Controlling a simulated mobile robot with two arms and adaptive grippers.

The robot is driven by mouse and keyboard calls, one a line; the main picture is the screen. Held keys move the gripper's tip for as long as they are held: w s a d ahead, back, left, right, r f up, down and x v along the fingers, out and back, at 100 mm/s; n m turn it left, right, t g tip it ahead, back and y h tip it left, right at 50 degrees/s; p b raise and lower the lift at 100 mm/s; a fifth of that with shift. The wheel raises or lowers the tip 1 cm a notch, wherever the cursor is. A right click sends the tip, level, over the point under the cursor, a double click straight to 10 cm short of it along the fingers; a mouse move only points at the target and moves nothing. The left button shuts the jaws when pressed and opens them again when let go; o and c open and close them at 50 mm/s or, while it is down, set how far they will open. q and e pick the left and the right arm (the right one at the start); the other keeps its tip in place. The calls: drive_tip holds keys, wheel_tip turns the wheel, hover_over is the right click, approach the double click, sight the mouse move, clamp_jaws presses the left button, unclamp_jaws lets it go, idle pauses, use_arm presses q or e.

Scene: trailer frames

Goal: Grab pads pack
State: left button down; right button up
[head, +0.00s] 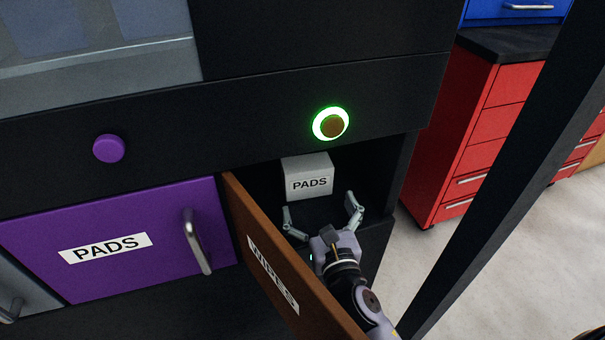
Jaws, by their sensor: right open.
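The pads pack (308,176) is a small white box with a "PADS" label on its front. It sits inside an open dark compartment in the middle of the head view. My right gripper (321,212) is at the compartment's mouth, in front of and just below the pack in the picture. Its two fingers are spread wide and nothing is between them. The fingers look apart from the pack. My left gripper does not show.
A brown door (280,265) labelled "WIPES" stands open, left of my right arm. A purple "PADS" door (140,240) with a metal handle is shut at left. A green-lit button (331,124) is above the compartment. A dark post (500,170) and red drawers (485,140) stand right.

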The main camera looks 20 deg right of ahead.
sight(310, 182)
drive_tip(key=w, duration=0.3)
drive_tip(key=shift+w+d, duration=0.15)
drive_tip(key=shift+w, duration=0.15)
drive_tip(key=shift+w+d+r+b, duration=0.1)
drive_tip(key=shift+w+b, duration=0.1)
drive_tip(key=shift+w, duration=0.7)
drive_tip(key=shift+w+a+r+b, duration=0.1)
drive_tip(key=shift+w+b, duration=0.1)
drive_tip(key=shift+w, duration=0.75)
drive_tip(key=shift+w+d+r+b, duration=0.1)
drive_tip(key=shift+w+b, duration=0.1)
drive_tip(key=shift+w, duration=0.7)
drive_tip(key=c, duration=1)
